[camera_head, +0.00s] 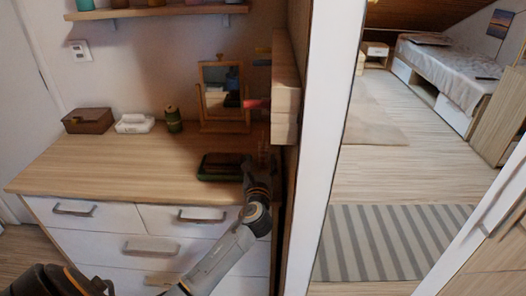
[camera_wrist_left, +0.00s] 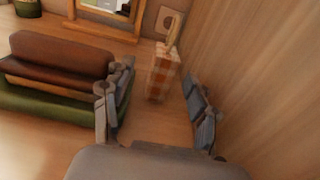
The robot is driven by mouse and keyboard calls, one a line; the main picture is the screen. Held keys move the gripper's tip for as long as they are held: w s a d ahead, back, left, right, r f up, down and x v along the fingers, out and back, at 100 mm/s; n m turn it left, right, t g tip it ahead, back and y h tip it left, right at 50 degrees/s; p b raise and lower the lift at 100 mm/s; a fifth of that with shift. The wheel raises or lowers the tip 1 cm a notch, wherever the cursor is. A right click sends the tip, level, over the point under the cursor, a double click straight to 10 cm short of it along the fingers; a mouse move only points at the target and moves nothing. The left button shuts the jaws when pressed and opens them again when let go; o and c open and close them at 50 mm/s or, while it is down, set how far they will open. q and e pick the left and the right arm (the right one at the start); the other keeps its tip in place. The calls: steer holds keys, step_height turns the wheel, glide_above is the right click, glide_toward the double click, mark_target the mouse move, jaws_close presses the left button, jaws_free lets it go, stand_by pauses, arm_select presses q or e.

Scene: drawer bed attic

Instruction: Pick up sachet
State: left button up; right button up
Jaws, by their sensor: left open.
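The sachet (camera_wrist_left: 162,76) is a small upright orange-and-white checked bag with a tied or looped top. It stands on the dresser top in the left wrist view, close to the wooden side panel. My left gripper (camera_wrist_left: 158,98) is open, its two fingers spread to the left and right of the sachet's lower part. The sachet is a little beyond the fingers, and I cannot tell whether they touch it. In the head view my left gripper (camera_head: 258,168) is at the right end of the dresser top and the sachet is hard to make out there. My right gripper is not in view.
A dark brown-and-green case (camera_head: 222,167) lies just left of the gripper; it also shows in the left wrist view (camera_wrist_left: 55,60). A small mirror (camera_head: 221,88) stands behind. A tall wooden panel (camera_wrist_left: 258,75) closes the right side. The dresser's left part (camera_head: 95,165) is clear.

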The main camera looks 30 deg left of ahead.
mark_target(263, 150)
arm_select(q)
steer(key=x, duration=0.7)
steer(key=shift+w+d+f, duration=0.2)
steer(key=shift+d+f, duration=0.05)
steer(key=shift+f, duration=0.1)
jaws_close()
